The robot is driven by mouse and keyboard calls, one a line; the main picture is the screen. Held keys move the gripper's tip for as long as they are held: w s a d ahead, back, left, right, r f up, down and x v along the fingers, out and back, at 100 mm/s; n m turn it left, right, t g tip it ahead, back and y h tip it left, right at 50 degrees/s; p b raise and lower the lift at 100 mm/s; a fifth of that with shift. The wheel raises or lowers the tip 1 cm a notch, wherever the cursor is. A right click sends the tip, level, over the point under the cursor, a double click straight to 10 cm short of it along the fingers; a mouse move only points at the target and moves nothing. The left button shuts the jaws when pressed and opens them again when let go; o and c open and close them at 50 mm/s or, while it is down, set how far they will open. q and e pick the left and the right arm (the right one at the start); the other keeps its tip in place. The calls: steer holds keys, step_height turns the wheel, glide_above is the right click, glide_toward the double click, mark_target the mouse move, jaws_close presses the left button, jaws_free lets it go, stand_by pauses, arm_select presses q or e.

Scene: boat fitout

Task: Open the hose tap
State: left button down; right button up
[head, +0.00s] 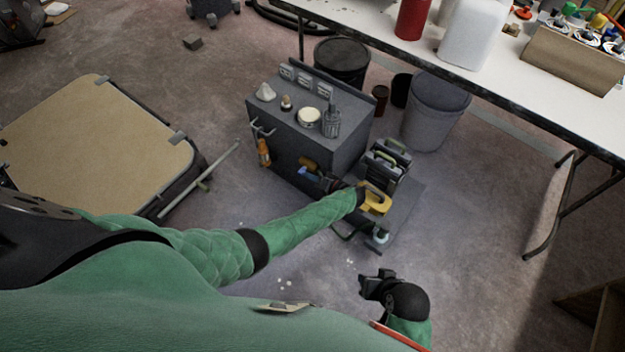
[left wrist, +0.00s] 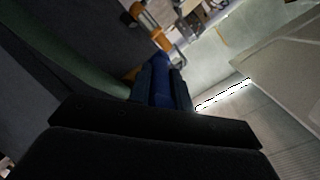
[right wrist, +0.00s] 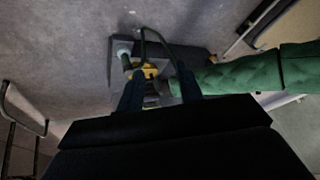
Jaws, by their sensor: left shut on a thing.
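The hose tap is hard to make out; a small blue piece (head: 306,173) beside an orange one (head: 308,162) shows low on the side of a grey cart (head: 290,140). My left gripper (head: 324,180) reaches in against that side and is shut on a blue piece, which shows between its close-set fingers in the left wrist view (left wrist: 160,82). I cannot tell whether this is the tap's handle. The tap's body and outlet are hidden. My right gripper (head: 370,284) is empty, in front of the cart; its fingers stand apart in the right wrist view (right wrist: 158,85).
A yellow tool (head: 376,201) lies on the cart's low platform (head: 405,215), close by my left wrist. Dark cases (head: 386,160) stand behind it. An orange-handled tool (head: 264,152) hangs at the cart's left. A white table (head: 480,80) crosses the right. Floor in front is mostly clear.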

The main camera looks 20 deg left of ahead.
arm_select(q)
steer(key=shift+d+f+y+b, duration=0.1)
steer(key=shift+f+y+b, duration=0.5)
steer(key=shift+b, duration=0.65)
steer(key=b, duration=0.1)
steer(key=y+b, duration=0.1)
steer(key=b, duration=0.1)
steer(key=shift+f+t+y, duration=0.25)
steer(key=shift+t+y, duration=0.05)
steer(key=shift+t, duration=0.1)
steer(key=shift+b, duration=0.35)
arm_select(e)
step_height(320, 180, down, 25)
steer(key=t, duration=0.2)
steer(key=shift+s+a+m+t, duration=0.3)
steer(key=shift+s, duration=0.05)
arm_select(q)
steer(key=shift+y, duration=0.3)
arm_select(e)
steer(key=shift+f, duration=0.1)
arm_select(q)
steer(key=c, duration=1.3)
jaws_free()
steer(key=shift+s+d, duration=0.1)
steer(key=shift+d, duration=0.05)
